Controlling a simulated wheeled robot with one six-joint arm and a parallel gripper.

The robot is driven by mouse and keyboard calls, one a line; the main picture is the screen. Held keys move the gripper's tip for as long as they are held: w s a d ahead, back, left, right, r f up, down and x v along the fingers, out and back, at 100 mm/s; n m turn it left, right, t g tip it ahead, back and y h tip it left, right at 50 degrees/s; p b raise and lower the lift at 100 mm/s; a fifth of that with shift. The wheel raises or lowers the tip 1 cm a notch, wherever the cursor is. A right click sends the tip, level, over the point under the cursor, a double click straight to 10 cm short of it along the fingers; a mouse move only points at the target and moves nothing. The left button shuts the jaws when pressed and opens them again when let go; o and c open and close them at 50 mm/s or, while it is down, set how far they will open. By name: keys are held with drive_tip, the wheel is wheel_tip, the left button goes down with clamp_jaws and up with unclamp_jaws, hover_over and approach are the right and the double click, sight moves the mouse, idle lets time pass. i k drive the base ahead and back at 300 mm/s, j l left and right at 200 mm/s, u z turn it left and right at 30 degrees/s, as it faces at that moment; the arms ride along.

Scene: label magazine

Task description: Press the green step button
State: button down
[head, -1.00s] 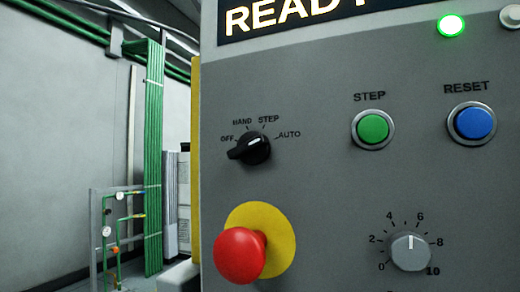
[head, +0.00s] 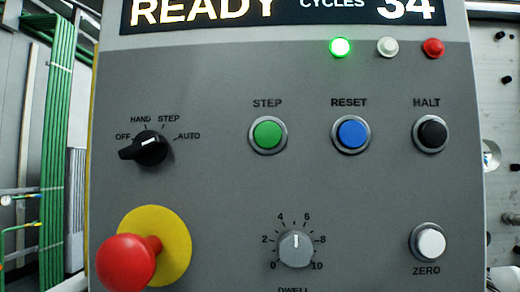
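The green STEP button (head: 267,134) sits in a silver ring near the middle of the grey control panel (head: 215,190), under its STEP label. It looks unpressed, standing out from its ring. The display (head: 280,12) at the top reads READY and CYCLES 34. A green lamp (head: 340,47) below the display is lit. My gripper is not in view, so its distance from the button cannot be seen.
The blue RESET button (head: 351,134) is right of STEP, then the black HALT button (head: 431,133). A black mode selector (head: 146,148) is left. A red mushroom button (head: 126,262) juts out at lower left. A dwell knob (head: 296,248) and white ZERO button (head: 429,242) are below.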

sight(268, 135)
drive_tip(key=z, duration=0.4)
drive_tip(key=k+j+z, duration=0.55)
drive_tip(key=j+z, duration=0.15)
drive_tip(key=j, duration=0.15)
drive_tip(key=k+j+z, duration=0.1)
drive_tip(key=k+j, duration=0.6)
